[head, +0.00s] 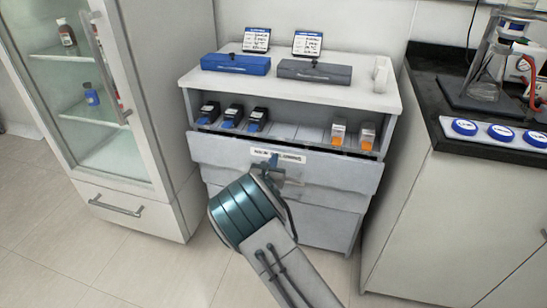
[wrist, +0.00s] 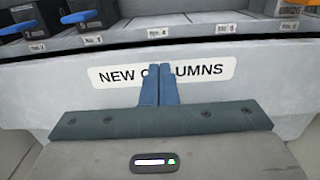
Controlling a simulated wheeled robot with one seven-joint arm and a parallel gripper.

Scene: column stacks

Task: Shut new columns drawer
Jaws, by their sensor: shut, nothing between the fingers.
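The new columns drawer (head: 335,174) is the pale top drawer of the white cabinet. Its front seems to stand a little proud of the cabinet body; how far is hard to tell. The label "NEW COLUMNS" (wrist: 110,75) is on the drawer front (wrist: 270,90) in the wrist view. My gripper (head: 273,161) is in front of the label, left of the drawer's middle. In the wrist view its blue fingers (wrist: 160,70) are together, empty, and cover part of the label. They are at or very near the front; contact cannot be told.
Above the drawer, black-and-blue boxes (head: 232,116) and orange-and-white boxes (head: 338,132) stand in numbered slots. Two cases (head: 236,64) (head: 315,72) lie on the cabinet top. A glass-door fridge (head: 100,90) is at left, a dark-topped bench (head: 440,110) at right.

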